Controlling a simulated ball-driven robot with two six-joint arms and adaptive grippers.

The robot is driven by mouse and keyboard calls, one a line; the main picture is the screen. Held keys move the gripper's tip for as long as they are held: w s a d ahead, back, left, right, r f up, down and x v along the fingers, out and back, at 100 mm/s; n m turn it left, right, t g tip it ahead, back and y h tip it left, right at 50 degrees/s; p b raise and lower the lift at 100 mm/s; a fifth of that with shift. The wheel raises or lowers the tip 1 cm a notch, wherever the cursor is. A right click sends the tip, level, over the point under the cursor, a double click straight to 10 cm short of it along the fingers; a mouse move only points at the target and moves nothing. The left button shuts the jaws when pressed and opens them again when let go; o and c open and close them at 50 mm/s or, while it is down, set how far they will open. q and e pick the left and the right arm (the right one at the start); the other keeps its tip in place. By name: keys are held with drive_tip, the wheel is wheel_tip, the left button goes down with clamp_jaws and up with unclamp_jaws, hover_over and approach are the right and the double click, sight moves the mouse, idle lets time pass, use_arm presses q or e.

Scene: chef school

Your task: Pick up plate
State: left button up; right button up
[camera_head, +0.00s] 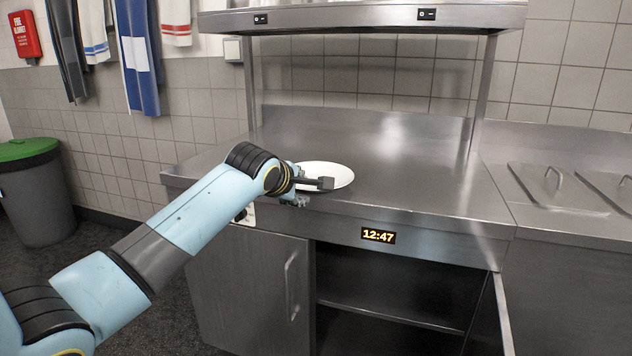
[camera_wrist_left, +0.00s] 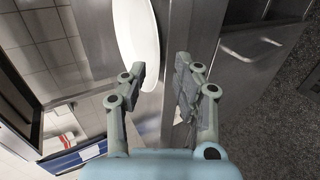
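A white round plate (camera_head: 322,170) lies on the steel counter (camera_head: 400,180), close to its front edge. The plate also shows at the top of the left wrist view (camera_wrist_left: 140,30). My left gripper (camera_head: 315,193) is at the plate's near side, with its fingers apart and nothing held between them. In the head view, one finger overlaps the plate's near part and the other is lower, by the counter's front edge. In the left wrist view, the gripper (camera_wrist_left: 160,68) shows a clear gap, and one finger covers part of the plate. My right gripper is not in view.
A steel shelf (camera_head: 365,17) stands over the counter on posts. A clock display (camera_head: 378,236) is on the front edge, above an open cabinet (camera_head: 390,290). Lidded wells (camera_head: 555,188) are at right. A green-lidded bin (camera_head: 35,190) stands left. The counter right of the plate is clear.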

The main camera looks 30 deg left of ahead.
sight(304, 189)
use_arm(q)
drive_tip(key=x, duration=0.4)
drive_tip(key=shift+w+a, duration=0.15)
drive_tip(key=shift+a, duration=0.05)
drive_tip(key=shift+r, duration=0.1)
clamp_jaws()
